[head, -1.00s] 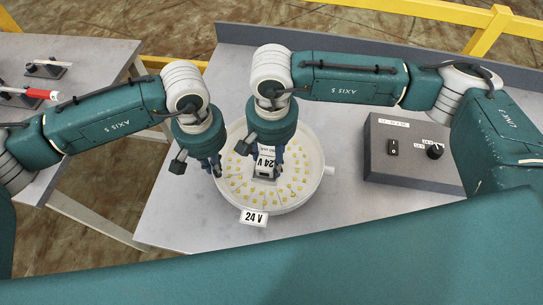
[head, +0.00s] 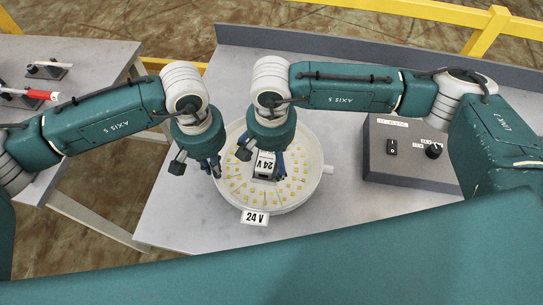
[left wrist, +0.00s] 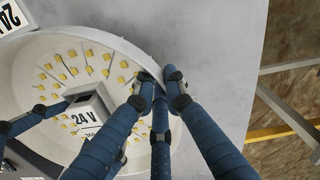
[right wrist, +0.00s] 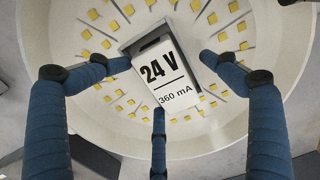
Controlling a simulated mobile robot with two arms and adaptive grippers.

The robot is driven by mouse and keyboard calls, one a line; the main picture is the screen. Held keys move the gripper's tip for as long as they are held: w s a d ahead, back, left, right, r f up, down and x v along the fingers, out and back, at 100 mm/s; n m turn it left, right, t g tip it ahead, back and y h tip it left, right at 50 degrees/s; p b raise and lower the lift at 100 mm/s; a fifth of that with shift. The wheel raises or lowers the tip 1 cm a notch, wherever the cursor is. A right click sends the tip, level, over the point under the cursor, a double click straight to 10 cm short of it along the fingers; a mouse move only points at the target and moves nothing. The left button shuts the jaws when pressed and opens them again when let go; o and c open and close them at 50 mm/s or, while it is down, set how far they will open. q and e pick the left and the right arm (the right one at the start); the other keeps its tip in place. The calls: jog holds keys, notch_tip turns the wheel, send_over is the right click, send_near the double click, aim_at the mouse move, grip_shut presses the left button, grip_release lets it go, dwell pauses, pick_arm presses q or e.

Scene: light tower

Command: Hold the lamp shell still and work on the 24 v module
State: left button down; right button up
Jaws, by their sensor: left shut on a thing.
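The lamp shell (head: 310,193) is a round white dish with several yellow LEDs, lying on the bench with a 24 V tag at its front rim. My left gripper (head: 214,167) is shut on its left rim, with fingers on both sides of the wall in the left wrist view (left wrist: 160,82). The 24 V module (right wrist: 163,72), a white-topped grey block marked 24 V and 360 mA, sits in the shell's middle. My right gripper (right wrist: 166,62) is above it, fingers apart, tips close on either side of the module. I cannot tell whether they touch it.
A grey control box (head: 410,165) with a switch and a knob stands at the right of the bench (head: 180,215). The bench front left is clear.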

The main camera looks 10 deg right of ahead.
aim_at(271, 159)
pick_arm(q)
jog(key=shift+w+f, duration=0.1)
jog(key=shift+w, duration=0.15)
pick_arm(e)
jog(key=shift+o, duration=0.3)
jog(key=shift+s+a+f, duration=0.15)
jog(key=shift+f, duration=0.35)
pick_arm(q)
jog(key=shift+d, duration=0.1)
pick_arm(e)
jog(key=shift+s, duration=0.1)
jog(key=shift+c, duration=0.3)
pick_arm(q)
jog(key=shift+s+d, duration=0.1)
pick_arm(e)
jog(key=shift+s+r, duration=0.1)
jog(key=shift+r, duration=0.05)
jog(key=shift+w+r, duration=0.15)
jog(key=shift+w, duration=0.05)
jog(key=shift+r, duration=0.2)
notch_tip(271, 159, up, 13)
pick_arm(q)
jog(key=shift+a, duration=0.2)
pick_arm(e)
jog(key=shift+w, duration=0.1)
